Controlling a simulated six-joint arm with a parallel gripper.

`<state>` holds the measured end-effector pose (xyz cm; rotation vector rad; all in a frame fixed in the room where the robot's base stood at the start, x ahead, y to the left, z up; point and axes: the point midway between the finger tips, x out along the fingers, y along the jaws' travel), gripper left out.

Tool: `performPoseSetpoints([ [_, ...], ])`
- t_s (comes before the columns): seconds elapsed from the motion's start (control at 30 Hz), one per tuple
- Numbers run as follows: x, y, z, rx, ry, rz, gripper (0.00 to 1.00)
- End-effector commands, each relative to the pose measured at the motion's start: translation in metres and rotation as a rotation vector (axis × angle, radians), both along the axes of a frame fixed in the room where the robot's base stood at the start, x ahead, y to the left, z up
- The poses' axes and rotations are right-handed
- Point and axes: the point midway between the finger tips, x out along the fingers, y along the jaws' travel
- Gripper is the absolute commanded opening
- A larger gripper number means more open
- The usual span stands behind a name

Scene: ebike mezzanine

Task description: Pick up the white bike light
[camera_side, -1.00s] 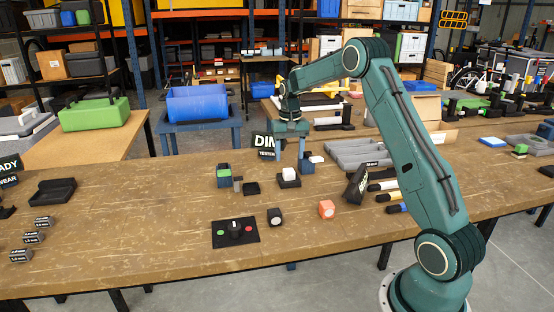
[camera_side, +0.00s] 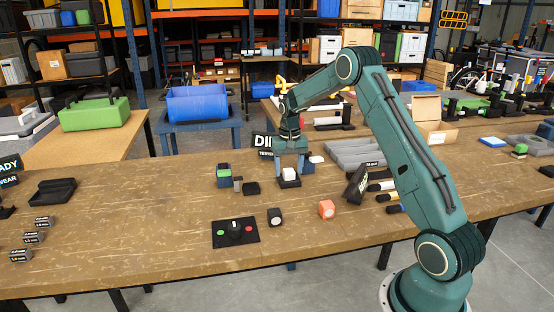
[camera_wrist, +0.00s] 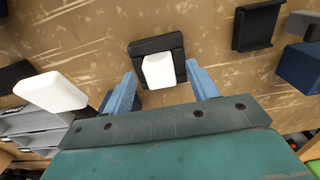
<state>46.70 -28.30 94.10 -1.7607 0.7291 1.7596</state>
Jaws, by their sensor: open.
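The white bike light (camera_side: 289,173) is a small white block sitting in a black cradle (camera_side: 290,183) on the wooden table. In the wrist view the light (camera_wrist: 158,70) lies in its cradle (camera_wrist: 137,48), ahead of and between my two blue fingers. My gripper (camera_side: 292,166) is open and empty, its fingers to either side of the light with gaps. It also shows in the wrist view (camera_wrist: 162,82). A second white block (camera_wrist: 50,92) is at the left of the wrist view, outside the fingers; it shows in the side view (camera_side: 316,159) just right of my gripper.
A black holder (camera_side: 251,188) and a green-topped block (camera_side: 223,171) stand left of the cradle. A black panel with buttons (camera_side: 236,232), a black block (camera_side: 274,217) and an orange block (camera_side: 327,209) lie nearer. A dark tilted sign (camera_side: 357,184) stands to the right.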

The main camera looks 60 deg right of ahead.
Motion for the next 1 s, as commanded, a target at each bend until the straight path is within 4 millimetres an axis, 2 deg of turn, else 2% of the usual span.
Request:
performPoseSetpoints([
  [0.37, 0.0000, 0.0000, 0.0003, 0.000, 0.000, 0.000, 0.58],
  [0.43, 0.0000, 0.0000, 0.0003, 0.000, 0.000, 0.000, 0.50],
  [0.63, 0.0000, 0.0000, 0.0004, 0.000, 0.000, 0.000, 0.11],
  [0.7, 0.0001, -0.0001, 0.0006, 0.000, 0.000, 0.000, 0.05],
  [1.0, 0.0001, -0.0001, 0.0026, -0.001, -0.001, 0.000, 0.05],
])
